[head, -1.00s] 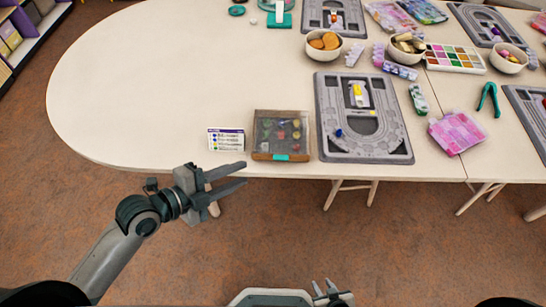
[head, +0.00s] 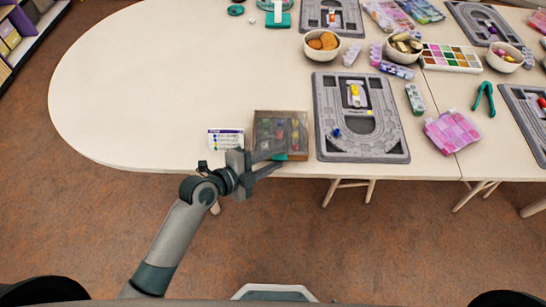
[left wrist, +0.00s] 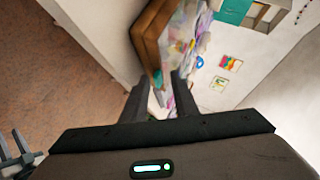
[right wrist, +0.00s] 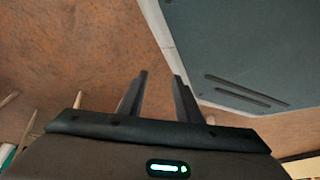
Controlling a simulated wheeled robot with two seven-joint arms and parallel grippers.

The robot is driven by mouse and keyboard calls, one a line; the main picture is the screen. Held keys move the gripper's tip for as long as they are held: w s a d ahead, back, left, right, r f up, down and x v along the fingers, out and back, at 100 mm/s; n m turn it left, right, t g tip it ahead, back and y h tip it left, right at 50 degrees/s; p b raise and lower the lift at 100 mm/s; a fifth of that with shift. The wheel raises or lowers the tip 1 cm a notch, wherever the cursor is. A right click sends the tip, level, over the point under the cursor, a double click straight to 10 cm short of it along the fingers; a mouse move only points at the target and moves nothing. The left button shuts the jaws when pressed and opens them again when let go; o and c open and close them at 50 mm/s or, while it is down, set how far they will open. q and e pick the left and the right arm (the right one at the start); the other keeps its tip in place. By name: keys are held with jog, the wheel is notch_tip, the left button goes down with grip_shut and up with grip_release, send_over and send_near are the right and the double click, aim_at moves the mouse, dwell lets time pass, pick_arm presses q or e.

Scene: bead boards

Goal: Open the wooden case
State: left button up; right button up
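The wooden case (head: 262,128) lies near the front edge of the table, its clear lid down over several coloured pieces. A teal tab (head: 299,156) shows at its front edge. My left gripper (head: 284,158) is open at the case's front, its fingertips overlapping the tab in the head view. In the left wrist view the brown side of the case (left wrist: 149,38) and the teal tab (left wrist: 157,78) show just beyond the spread fingers; contact cannot be told. My right gripper (right wrist: 160,80) is open and empty over the floor, out of the head view.
A printed card (head: 226,139) lies left of the case. A grey bead board (head: 393,137) lies close on its right. Bowls (head: 321,54) and a paint-like palette (head: 451,65) stand farther back. The left part of the table (head: 150,80) is clear.

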jog(key=shift+w, duration=0.2)
pick_arm(q)
grip_shut()
pick_arm(e)
jog(key=shift+w, duration=0.1)
jog(key=shift+r, duration=0.1)
